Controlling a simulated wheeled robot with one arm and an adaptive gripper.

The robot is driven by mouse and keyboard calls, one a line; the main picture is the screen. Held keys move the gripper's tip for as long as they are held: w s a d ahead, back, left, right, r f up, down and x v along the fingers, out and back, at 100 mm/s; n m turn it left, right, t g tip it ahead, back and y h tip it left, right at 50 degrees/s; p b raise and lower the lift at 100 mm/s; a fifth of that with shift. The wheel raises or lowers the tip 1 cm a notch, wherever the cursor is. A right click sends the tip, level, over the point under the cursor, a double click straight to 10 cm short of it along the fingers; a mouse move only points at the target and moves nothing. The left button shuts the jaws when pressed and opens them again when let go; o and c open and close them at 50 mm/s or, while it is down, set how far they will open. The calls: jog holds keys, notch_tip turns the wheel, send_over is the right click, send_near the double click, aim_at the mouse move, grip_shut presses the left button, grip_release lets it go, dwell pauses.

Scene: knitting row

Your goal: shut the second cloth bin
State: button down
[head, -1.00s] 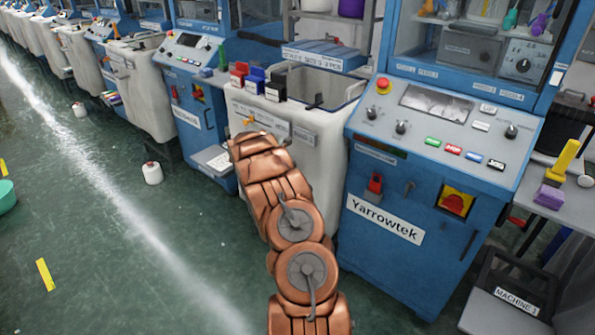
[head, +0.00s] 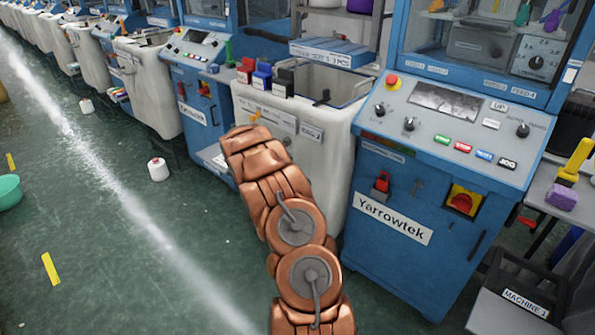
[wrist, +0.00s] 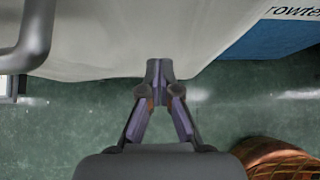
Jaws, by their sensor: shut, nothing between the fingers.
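A row of pale cloth bins stands between blue machines in the head view. The nearest bin (head: 325,160) has an open top and a small label on its front. The second bin (head: 150,85) along the row is farther left, beyond a blue machine; its front stands out towards the aisle. My gripper (wrist: 160,68) is shut and empty in the wrist view, close to a pale bin wall (wrist: 120,35). I cannot tell whether it touches. A grey bar handle (wrist: 40,35) is left of the fingers. In the head view my arm hides the gripper.
A blue Yarrowtek machine (head: 400,235) is right of the nearest bin. A white yarn cone (head: 158,169) stands on the green floor and a green tub (head: 9,190) is at the left edge. The aisle floor (head: 110,250) on the left is mostly clear.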

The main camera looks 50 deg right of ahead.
jog(key=v, duration=1)
jog(key=shift+a, duration=0.15)
